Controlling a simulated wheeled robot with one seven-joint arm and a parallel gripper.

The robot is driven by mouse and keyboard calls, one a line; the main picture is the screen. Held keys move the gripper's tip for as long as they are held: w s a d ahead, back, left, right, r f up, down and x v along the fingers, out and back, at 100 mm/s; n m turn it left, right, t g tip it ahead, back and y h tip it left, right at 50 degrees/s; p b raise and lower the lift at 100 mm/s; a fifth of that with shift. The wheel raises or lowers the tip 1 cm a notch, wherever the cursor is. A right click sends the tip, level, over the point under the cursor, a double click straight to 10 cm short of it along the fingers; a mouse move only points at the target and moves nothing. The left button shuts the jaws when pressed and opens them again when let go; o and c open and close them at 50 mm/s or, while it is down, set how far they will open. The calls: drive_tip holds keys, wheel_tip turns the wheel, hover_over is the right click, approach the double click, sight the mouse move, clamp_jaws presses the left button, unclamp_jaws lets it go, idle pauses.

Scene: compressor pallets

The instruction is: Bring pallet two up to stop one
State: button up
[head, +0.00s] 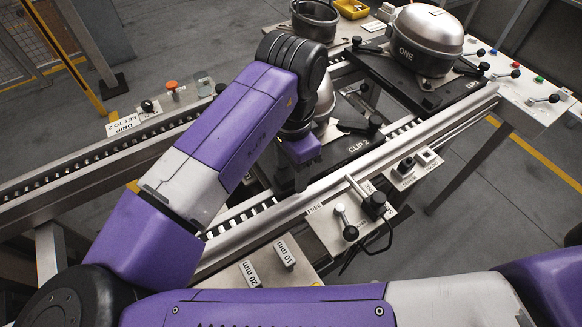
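Pallet two, a dark plate marked CLIP 2 (358,147), sits on the roller conveyor in the middle of the head view. My arm covers much of it and most of the silvery compressor on it. Pallet one (428,97) is farther up the line at the upper right, carrying a domed compressor marked ONE (430,35). A gap with rollers shows between the two pallets. My gripper (301,183) points down at the near left side of pallet two, by the rail. Its fingers are seen edge-on, so its opening and any contact are unclear. I cannot identify stop one.
A panel marked FREE (345,222) with levers and a black knob juts from the near rail. Blocks marked 10 mm (285,253) and 20 mm (250,273) lie nearer. A control shelf (525,82) stands at right; a pot (315,20) and yellow tray (351,8) are behind.

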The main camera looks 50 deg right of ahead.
wheel_tip(320, 180, up, 8)
drive_tip(key=shift+f+p, duration=0.1)
drive_tip(key=shift+p, duration=0.35)
